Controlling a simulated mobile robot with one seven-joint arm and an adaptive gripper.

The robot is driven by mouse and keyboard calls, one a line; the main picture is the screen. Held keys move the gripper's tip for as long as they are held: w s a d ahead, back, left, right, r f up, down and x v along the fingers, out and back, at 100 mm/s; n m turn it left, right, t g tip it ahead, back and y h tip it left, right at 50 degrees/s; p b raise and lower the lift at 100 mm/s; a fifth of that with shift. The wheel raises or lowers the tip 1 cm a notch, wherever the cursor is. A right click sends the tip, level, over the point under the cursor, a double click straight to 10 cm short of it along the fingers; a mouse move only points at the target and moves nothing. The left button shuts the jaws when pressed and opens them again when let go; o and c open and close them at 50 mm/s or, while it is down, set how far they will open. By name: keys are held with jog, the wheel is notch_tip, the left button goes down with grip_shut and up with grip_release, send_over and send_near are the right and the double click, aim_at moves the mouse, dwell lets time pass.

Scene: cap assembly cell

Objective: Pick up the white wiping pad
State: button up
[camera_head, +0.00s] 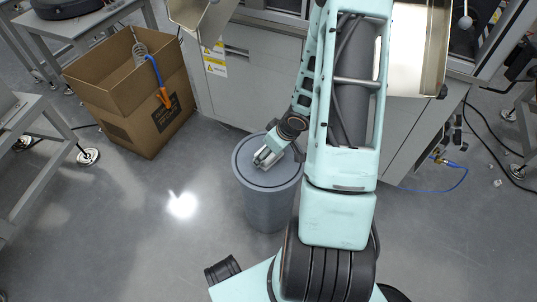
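My gripper (263,159) is at the end of my pale teal arm, over the round lid of a grey bin. Its fingers are small and grey here, and I cannot tell whether they are open or shut, or touching the lid. I cannot make out a white wiping pad anywhere in this view; my arm hides part of the scene.
The grey bin (265,207) stands on the floor before a grey machine cabinet (259,88). A cardboard box (137,117) with an orange-and-blue tool (158,82) stands left. Cables (484,140) lie at right. The floor left of the bin is clear.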

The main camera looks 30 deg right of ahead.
jog(key=shift+c, duration=1.4)
jog(key=shift+r, duration=0.15)
jog(key=shift+r+p, duration=0.55)
jog(key=shift+p, duration=0.05)
notch_tip(320, 180, up, 2)
jog(key=shift+p, duration=0.85)
jog(key=s+r, duration=0.1)
jog(key=s+a+r+p, duration=0.1)
jog(key=r, duration=0.1)
jog(key=s+a+r+p, duration=0.1)
jog(key=r, duration=0.1)
jog(key=shift+s+a+r, duration=0.1)
jog(key=shift+s+a, duration=0.1)
jog(key=shift+a, duration=0.05)
jog(key=s+a+r+p, duration=0.4)
jog(key=s+p, duration=0.4)
jog(key=p, duration=0.6)
jog(key=shift+a+r, duration=0.2)
jog(key=shift+a, duration=0.65)
